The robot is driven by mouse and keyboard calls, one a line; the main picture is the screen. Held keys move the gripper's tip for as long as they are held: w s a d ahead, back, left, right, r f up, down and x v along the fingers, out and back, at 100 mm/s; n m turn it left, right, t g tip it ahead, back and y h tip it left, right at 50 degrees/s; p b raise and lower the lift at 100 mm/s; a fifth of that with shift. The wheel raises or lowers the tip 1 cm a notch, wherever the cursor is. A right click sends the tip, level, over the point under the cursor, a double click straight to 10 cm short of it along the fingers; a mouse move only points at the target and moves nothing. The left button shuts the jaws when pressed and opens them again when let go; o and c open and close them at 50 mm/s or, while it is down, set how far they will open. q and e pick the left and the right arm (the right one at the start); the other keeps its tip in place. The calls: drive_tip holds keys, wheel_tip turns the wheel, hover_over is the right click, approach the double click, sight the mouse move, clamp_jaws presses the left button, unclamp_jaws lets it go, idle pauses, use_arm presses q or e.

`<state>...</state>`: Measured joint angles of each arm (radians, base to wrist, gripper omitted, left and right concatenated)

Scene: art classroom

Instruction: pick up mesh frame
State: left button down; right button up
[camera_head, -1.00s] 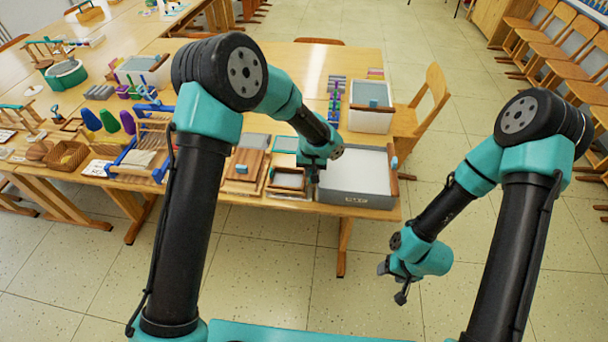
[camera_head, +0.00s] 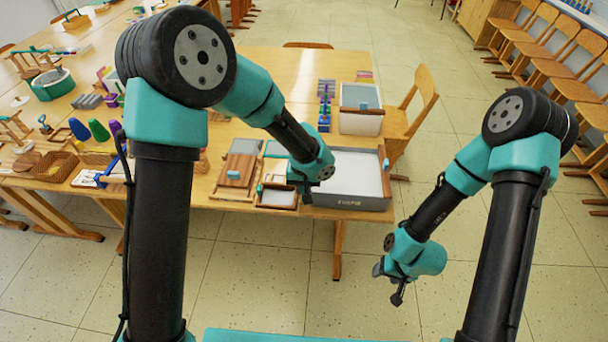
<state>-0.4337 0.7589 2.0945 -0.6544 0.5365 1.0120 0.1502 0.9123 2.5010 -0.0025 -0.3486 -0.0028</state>
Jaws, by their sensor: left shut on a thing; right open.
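The mesh frame (camera_head: 277,197) looks like a small brown wooden frame with a pale inner panel, at the front edge of the table. A small teal piece shows at its left side. My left gripper (camera_head: 306,192) is at its right side, shut on it; the fingertips are small and partly hidden by the wrist. I cannot tell whether the frame is clear of the tabletop. My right gripper (camera_head: 388,284) is open and empty, over the floor in front of the table.
A grey tray (camera_head: 350,201) with a white inside lies right of the frame. A wooden board (camera_head: 236,172) lies left. A white box (camera_head: 361,122) and a chair (camera_head: 412,112) are farther back. Floor in front of the table is free.

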use_arm(q)
drive_tip(key=s, duration=0.7)
drive_tip(key=shift+s+d+r, duration=0.25)
drive_tip(key=shift+r, duration=0.1)
drive_tip(key=shift+w, duration=0.1)
drive_tip(key=w+a+r+n, duration=0.4)
drive_tip(key=w+a, duration=0.4)
drive_tip(key=a, duration=0.4)
drive_tip(key=w+a+r+n, duration=0.3)
drive_tip(key=w+a, duration=0.4)
drive_tip(key=a, duration=0.6)
drive_tip(key=shift+w+r+n, duration=0.4)
drive_tip(key=shift+n, duration=0.1)
